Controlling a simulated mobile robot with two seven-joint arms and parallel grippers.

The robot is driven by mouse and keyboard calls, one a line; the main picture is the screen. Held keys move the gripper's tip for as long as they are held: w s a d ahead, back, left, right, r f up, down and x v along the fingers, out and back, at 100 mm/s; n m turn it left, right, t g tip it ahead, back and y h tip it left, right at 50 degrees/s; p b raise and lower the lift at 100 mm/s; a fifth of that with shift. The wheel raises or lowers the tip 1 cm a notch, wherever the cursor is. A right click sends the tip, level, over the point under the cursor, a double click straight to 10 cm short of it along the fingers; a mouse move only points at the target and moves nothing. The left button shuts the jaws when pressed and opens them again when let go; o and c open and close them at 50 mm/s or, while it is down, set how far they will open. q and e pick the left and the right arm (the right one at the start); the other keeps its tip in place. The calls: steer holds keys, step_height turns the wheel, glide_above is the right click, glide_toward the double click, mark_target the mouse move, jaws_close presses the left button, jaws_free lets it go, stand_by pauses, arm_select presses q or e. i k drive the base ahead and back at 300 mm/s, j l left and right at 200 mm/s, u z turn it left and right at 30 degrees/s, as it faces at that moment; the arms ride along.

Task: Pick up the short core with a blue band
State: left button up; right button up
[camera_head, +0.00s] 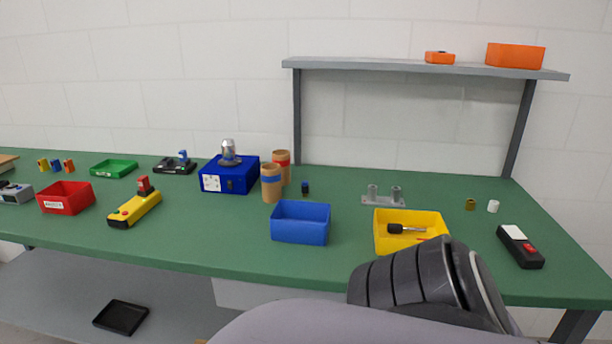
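The core with a blue band (271,194) is a brown cardboard cylinder standing upright on the green table, just right of the blue box. A similar core with a red band (282,157) stands upright close behind it, slightly to the right and partly hidden by it. I cannot tell whether the two touch or differ in height. Neither of my grippers is in view. A grey and black part of my own arm fills the bottom right of the picture.
The blue box (211,184) with a silver dome stands left of the cores. A small dark cylinder (305,189) is to their right. An empty-looking blue bin (300,229) is in front. A yellow bin (382,241) holds a tool. A grey shelf (400,65) spans the back right.

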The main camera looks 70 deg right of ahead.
mark_target(270, 177)
steer(key=z, duration=2.1)
